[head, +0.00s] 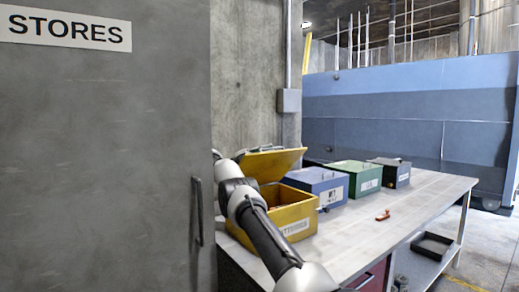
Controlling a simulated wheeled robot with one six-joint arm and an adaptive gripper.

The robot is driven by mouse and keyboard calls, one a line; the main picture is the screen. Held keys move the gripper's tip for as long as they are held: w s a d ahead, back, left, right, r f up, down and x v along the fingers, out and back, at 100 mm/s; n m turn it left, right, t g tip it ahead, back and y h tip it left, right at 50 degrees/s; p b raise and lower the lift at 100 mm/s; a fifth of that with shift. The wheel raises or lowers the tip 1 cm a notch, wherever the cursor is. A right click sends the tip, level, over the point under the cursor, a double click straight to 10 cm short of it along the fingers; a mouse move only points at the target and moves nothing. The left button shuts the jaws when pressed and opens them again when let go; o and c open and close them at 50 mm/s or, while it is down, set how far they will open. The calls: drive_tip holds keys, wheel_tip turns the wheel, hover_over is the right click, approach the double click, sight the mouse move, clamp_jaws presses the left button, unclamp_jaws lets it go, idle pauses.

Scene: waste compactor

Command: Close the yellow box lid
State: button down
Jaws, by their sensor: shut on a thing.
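The yellow box (300,222), with a label reading BATTERIES, stands at the near left end of the workbench. Its lid (277,164) is raised and tilted over the box, with a gap between lid and rim. My arm crosses in front of the box's left part. My gripper (262,149) is at the lid's upper edge, mostly hidden behind the arm and lid, and shut on the lid. The exact contact point is hidden.
A blue box (318,182), a green box (352,175) and a dark grey box (391,173) stand shut behind it on the workbench (400,205). A small orange-red item (383,215) lies on the bench. A grey STORES door (105,160) stands close on the left.

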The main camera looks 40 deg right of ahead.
drive_tip(key=shift+s+f, duration=0.2)
drive_tip(key=shift+s, duration=0.1)
drive_tip(key=c, duration=1.8)
unclamp_jaws()
drive_tip(key=shift+w, duration=0.1)
